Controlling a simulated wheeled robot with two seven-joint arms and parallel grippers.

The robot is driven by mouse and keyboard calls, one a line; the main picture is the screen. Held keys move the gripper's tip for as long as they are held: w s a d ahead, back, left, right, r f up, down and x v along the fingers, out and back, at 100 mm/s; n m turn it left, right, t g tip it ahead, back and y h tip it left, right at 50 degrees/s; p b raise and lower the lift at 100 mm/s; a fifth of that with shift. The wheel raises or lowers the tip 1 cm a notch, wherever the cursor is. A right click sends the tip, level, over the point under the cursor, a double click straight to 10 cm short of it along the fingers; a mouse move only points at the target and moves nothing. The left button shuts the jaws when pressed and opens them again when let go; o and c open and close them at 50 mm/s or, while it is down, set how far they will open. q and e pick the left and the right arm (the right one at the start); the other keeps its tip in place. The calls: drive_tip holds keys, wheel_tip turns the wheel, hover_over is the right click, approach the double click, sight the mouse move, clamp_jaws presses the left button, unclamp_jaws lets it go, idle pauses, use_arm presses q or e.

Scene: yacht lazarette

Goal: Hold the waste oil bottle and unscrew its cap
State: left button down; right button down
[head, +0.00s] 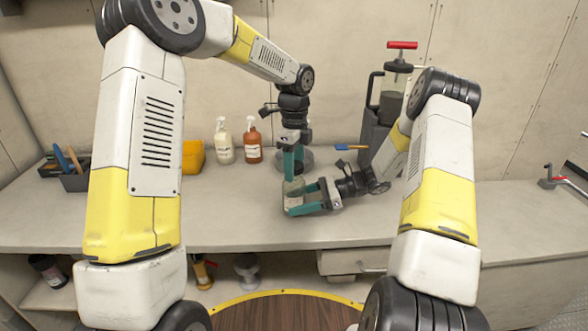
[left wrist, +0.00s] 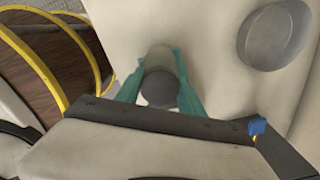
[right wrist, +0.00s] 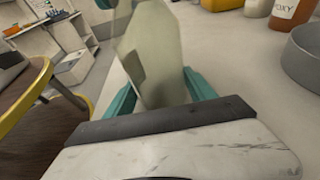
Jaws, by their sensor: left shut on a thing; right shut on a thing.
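The waste oil bottle (head: 293,188), a small pale greenish container, stands on the bench top. My right gripper (head: 290,204) reaches in from the right and is shut on its lower body. The right wrist view shows the bottle (right wrist: 153,55) between the teal fingers (right wrist: 155,100). My left gripper (head: 293,172) points down from above at the bottle's top. In the left wrist view its teal fingers (left wrist: 160,90) are shut on the dark grey round cap (left wrist: 160,88), with the pale bottle (left wrist: 160,58) beyond it. The cap's seat on the neck is hidden.
A round grey dish (left wrist: 275,35) sits close behind the bottle. White (head: 224,143) and brown (head: 252,142) spray bottles and a yellow container (head: 193,157) stand left of it. A blue-handled brush (head: 350,147) and a dark pump unit (head: 378,120) are at the right. The front left bench is clear.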

use_arm(q)
drive_tip(key=shift+r, duration=0.75)
drive_tip(key=shift+r, duration=2)
use_arm(e)
drive_tip(key=shift+c, duration=1.2)
unclamp_jaws()
drive_tip(key=shift+d, duration=0.1)
